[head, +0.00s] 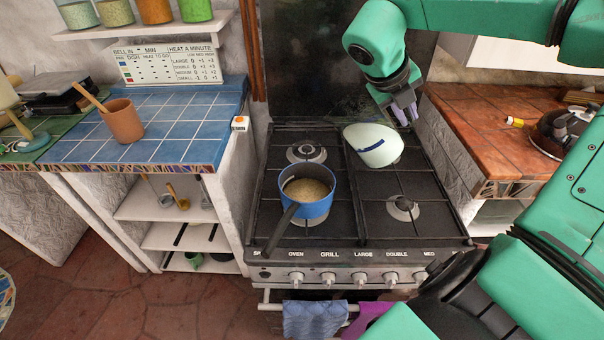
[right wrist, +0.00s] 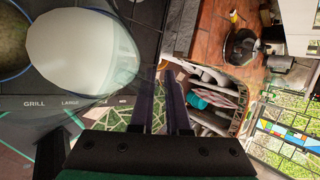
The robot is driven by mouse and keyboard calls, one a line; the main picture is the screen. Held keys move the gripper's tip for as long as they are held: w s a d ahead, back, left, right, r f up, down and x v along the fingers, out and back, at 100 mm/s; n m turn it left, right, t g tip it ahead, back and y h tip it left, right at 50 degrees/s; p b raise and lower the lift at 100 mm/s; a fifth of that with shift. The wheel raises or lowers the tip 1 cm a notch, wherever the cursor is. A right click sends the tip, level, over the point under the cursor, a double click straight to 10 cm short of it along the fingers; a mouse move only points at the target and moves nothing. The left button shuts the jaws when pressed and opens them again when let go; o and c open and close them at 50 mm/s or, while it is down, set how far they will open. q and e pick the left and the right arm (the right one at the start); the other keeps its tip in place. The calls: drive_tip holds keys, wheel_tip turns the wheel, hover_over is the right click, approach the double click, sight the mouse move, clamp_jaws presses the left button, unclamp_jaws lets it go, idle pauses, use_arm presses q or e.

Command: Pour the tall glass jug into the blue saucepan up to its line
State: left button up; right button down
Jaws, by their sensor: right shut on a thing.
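The blue saucepan (head: 318,208) stands on the left side of the stove, its dark handle pointing to the front left. It holds something beige-brown; I cannot make out its line. The jug (head: 373,147) is a pale, rounded vessel with a dark blue band, tilted above the stove, behind and right of the saucepan. The right wrist view shows its clear glass side and white contents (right wrist: 78,52), with the saucepan's rim at the left edge. I see no stream. My right gripper (head: 404,108) is shut on the jug at its right side. My left gripper is not in view.
The stove (head: 350,225) has free burners at back left and front right. A blue-tiled counter (head: 175,125) with a terracotta pot (head: 122,121) lies left. A brown-tiled counter (head: 470,125) lies right. Towels (head: 314,318) hang in front.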

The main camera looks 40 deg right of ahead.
drive_tip(key=shift+w+a+r+h, duration=0.2)
drive_tip(key=shift+w+a+h, duration=0.1)
drive_tip(key=shift+w+a, duration=0.25)
drive_tip(key=shift+a, duration=0.1)
drive_tip(key=shift+s+f+b, duration=0.1)
drive_tip(key=shift+s+b, duration=0.3)
drive_tip(key=shift+s, duration=0.4)
drive_tip(key=shift+s+a, duration=0.2)
drive_tip(key=shift+s, duration=0.15)
drive_tip(key=shift+s+a, duration=0.1)
drive_tip(key=shift+a, duration=0.55)
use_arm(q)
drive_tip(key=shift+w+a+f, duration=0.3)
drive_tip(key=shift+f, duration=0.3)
use_arm(e)
drive_tip(key=shift+d, duration=0.1)
